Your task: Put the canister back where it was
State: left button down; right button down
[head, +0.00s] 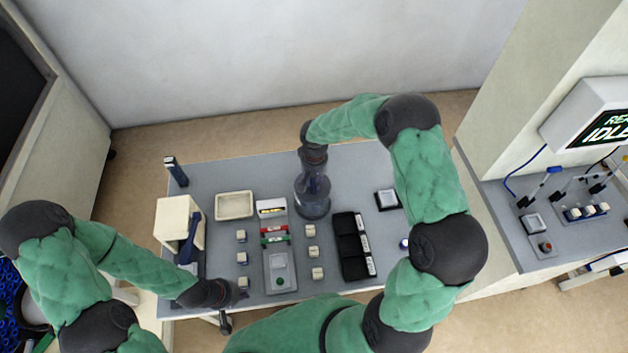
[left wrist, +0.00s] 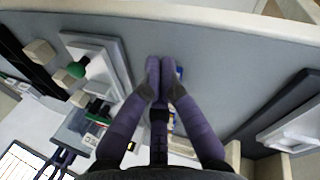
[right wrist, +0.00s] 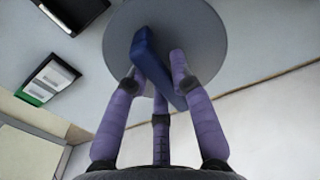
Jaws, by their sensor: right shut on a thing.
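The canister (head: 313,207) appears as a round grey body with a dark blue bar across its top, right of the middle of the table. In the right wrist view its round grey top (right wrist: 205,35) and blue bar (right wrist: 160,65) lie under my right gripper (right wrist: 157,68). My right gripper (head: 313,180) is shut on the blue bar from above. I cannot tell whether the canister's base touches the table. My left gripper (head: 238,297) is low at the table's front left edge; its fingertips meet, empty, in the left wrist view (left wrist: 160,75).
A cream tray (head: 234,217), a white box (head: 172,222), a standing blue-and-white piece (head: 177,172) and small cream blocks (head: 242,258) are left. A black bin row (head: 353,250) and a square button unit (head: 387,199) are right. Bare table lies behind the canister.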

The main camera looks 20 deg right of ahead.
jog(key=c, duration=1.1)
grip_release()
jog(key=shift+f, duration=0.15)
